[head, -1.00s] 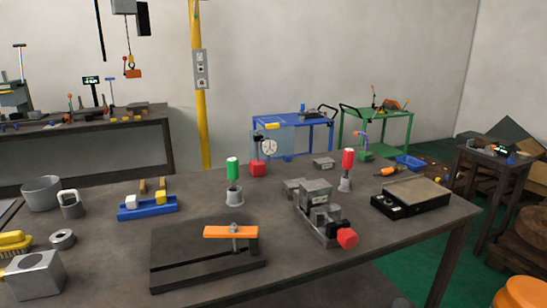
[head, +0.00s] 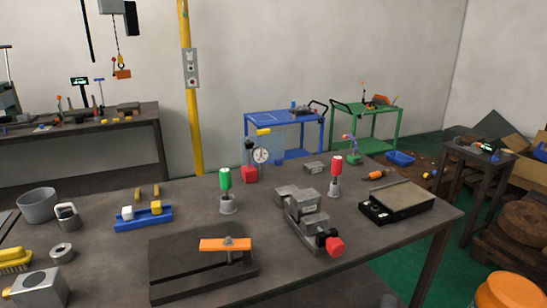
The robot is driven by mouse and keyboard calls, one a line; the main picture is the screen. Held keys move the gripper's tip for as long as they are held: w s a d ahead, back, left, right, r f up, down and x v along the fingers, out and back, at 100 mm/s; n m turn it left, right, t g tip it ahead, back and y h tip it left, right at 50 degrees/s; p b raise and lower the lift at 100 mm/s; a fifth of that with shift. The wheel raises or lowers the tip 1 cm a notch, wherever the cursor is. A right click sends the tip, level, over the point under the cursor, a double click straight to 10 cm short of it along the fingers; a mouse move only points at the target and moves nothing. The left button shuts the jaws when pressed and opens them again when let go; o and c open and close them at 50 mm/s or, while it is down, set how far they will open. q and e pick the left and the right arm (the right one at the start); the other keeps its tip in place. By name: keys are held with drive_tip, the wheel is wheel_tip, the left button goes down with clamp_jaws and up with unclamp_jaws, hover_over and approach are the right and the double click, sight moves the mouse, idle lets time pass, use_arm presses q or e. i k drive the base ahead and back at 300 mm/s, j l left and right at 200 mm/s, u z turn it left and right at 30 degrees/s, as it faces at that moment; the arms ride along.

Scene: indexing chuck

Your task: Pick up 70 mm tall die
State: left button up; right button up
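I cannot tell which thing is the 70 mm tall die; no size marking is readable. Upright pieces on the bench include a green-topped one (head: 226,180) on a grey round base and a red-topped one (head: 336,167) on a similar base. A steel block with a round hole in its top (head: 40,288) sits at the lower left. A blue holder (head: 144,222) carries a white and a yellow block. Neither of my grippers is in view.
The dark workbench (head: 110,265) also holds a black plate with an orange bar (head: 225,245), a grey vise with a red knob (head: 308,220), a flat black-edged box (head: 400,200), a grey pot (head: 38,205) and a dial gauge (head: 261,156). Blue and green carts stand behind.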

sight(307, 202)
drive_tip(key=j+z, duration=0.85)
drive_tip(key=j, duration=0.2)
drive_tip(key=i+l+u, duration=0.5)
drive_tip(key=i+l, duration=0.15)
drive_tip(key=i+l+u, duration=0.25)
drive_tip(key=l, duration=0.2)
drive_tip(key=i+l+u, duration=0.3)
drive_tip(key=l, duration=0.15)
